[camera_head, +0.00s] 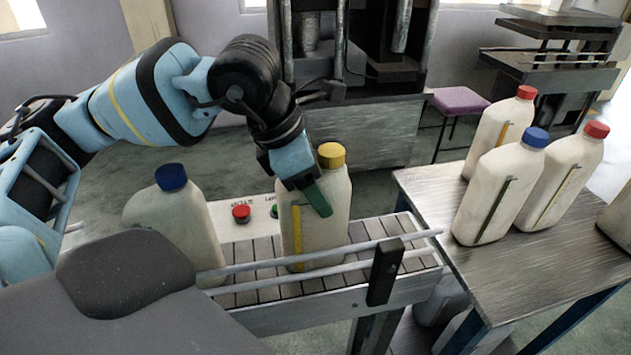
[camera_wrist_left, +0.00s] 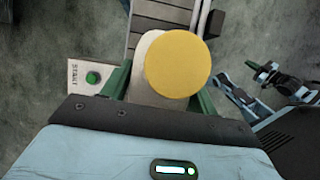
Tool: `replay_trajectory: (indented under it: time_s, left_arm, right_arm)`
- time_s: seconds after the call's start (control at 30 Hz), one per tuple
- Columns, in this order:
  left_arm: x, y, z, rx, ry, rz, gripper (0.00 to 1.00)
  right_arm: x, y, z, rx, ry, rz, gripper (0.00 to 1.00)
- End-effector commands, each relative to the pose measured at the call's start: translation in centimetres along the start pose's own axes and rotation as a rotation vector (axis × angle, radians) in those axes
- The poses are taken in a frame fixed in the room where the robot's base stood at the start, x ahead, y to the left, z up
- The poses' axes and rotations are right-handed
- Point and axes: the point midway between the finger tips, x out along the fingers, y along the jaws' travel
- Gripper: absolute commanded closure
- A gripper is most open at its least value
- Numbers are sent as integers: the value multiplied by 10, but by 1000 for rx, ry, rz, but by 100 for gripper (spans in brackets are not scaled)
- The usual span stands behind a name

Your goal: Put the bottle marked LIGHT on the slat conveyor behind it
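A cream bottle with a yellow cap (camera_head: 331,155) and a yellow strip stands upright on the slat conveyor (camera_head: 231,252). No LIGHT marking can be read on it. My left gripper (camera_head: 305,200) reaches down over this bottle, with one green finger across its near face. In the left wrist view the yellow cap (camera_wrist_left: 177,64) is centred between the green fingers (camera_wrist_left: 160,92), which lie close against both sides of the bottle and look shut on it. Its lower front is partly hidden by the conveyor's rails. My right gripper is not in view.
A blue-capped bottle (camera_head: 173,205) stands at the conveyor's left. Behind are a red button (camera_head: 241,213) and a green START button (camera_wrist_left: 92,77). Metal guide rails (camera_head: 330,267) run along the front. The right table (camera_head: 425,190) holds several bottles; its front left is clear.

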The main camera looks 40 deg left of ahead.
Motion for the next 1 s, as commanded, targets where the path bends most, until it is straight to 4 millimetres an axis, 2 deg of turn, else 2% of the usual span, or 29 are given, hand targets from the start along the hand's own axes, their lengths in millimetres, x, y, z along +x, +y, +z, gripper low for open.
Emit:
replay_trajectory:
  time_s: [0.03,0.13,0.4,0.53,0.67,1.0]
  left_arm:
    - [-1,0,0,0,-1,1,33]
    - [-1,0,0,0,-1,1,22]
    - [-2,0,1,0,-1,1,22]
    - [-9,0,2,-1,-3,1,22]
    - [-29,0,2,0,-4,3,22]
    - [-95,0,2,1,-3,4,22]
  right_arm:
    - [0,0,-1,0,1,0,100]
    - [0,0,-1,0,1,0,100]
    - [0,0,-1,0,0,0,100]
    - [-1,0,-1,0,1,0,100]
    - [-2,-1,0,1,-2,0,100]
    - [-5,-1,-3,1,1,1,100]
